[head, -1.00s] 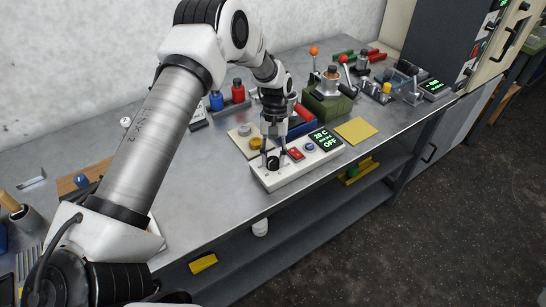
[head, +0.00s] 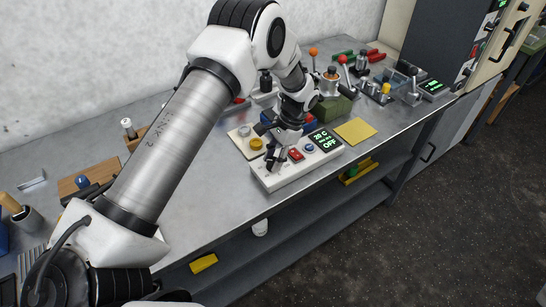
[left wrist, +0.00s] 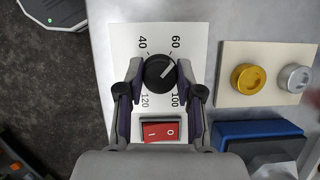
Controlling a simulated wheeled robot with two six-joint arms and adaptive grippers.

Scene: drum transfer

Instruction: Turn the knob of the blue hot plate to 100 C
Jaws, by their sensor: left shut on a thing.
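The control box (head: 293,176), a long white box, lies on the bench with a green-lit display (head: 325,140) that appears to read 20 C and OFF. Its black round knob (left wrist: 157,73) sits between the two fingertips of my left gripper (left wrist: 161,80) in the left wrist view. The fingers are shut on it from both sides. The knob's white line points to the upper right, toward the 60 mark. Printed 40, 60, 100 and 120 surround the knob. In the head view my left gripper (head: 274,158) is over the box's left end and mostly hides the knob. My right gripper is out of view.
A red rocker switch (left wrist: 162,130) is close to the knob. A beige plate with a gold button (left wrist: 249,78) and a silver button (left wrist: 294,78) is beside the box. A yellow sheet (head: 355,131) lies to the right. The bench's front edge is near.

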